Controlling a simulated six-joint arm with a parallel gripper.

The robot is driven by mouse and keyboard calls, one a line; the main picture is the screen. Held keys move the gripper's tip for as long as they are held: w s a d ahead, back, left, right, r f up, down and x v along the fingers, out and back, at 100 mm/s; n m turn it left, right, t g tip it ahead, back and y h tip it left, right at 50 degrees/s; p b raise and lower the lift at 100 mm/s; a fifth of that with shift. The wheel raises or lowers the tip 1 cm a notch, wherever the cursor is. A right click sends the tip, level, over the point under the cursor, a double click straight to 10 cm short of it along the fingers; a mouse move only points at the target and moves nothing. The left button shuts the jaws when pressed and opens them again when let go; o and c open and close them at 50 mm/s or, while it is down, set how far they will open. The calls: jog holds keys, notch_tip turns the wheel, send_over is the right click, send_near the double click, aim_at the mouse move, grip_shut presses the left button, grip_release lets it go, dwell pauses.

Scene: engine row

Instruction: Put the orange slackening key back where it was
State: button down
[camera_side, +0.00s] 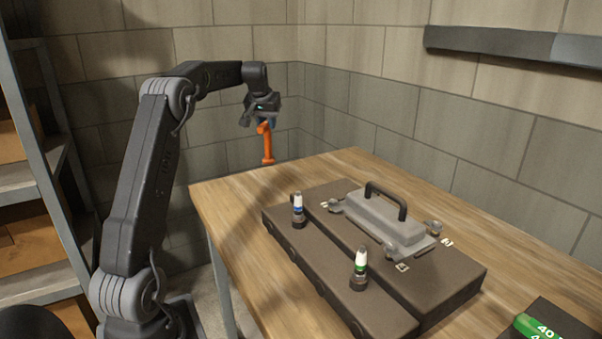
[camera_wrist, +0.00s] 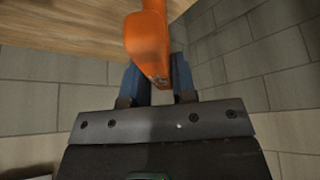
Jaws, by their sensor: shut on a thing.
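The orange slackening key (camera_side: 267,146) hangs from my gripper (camera_side: 262,120) in the side view, beyond the far left edge of the wooden table. In the wrist view the orange key (camera_wrist: 147,45) is between the two blue fingers of my gripper (camera_wrist: 157,82), which is shut on it. The key's far end is cut off by the top of the wrist view. The key touches nothing else that I can see.
On the table (camera_side: 230,197) stands a brown block (camera_side: 330,262) with a grey handled cover (camera_side: 385,222). Two capped plugs, one blue-banded (camera_side: 298,208) and one green-banded (camera_side: 360,266), stand upright on it. A dark box with a green item (camera_side: 535,327) is at the lower right. Shelving (camera_side: 40,180) stands left.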

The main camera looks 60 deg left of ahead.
jog(key=w+d+f, duration=0.4)
jog(key=w+f, duration=0.5)
jog(key=f, duration=0.1)
jog(key=shift+w+d, duration=0.15)
jog(key=shift+w, duration=0.1)
jog(key=shift+f, duration=0.1)
jog(key=c, duration=0.9)
grip_release()
jog(key=shift+f, duration=0.15)
jog(key=shift+c, duration=0.2)
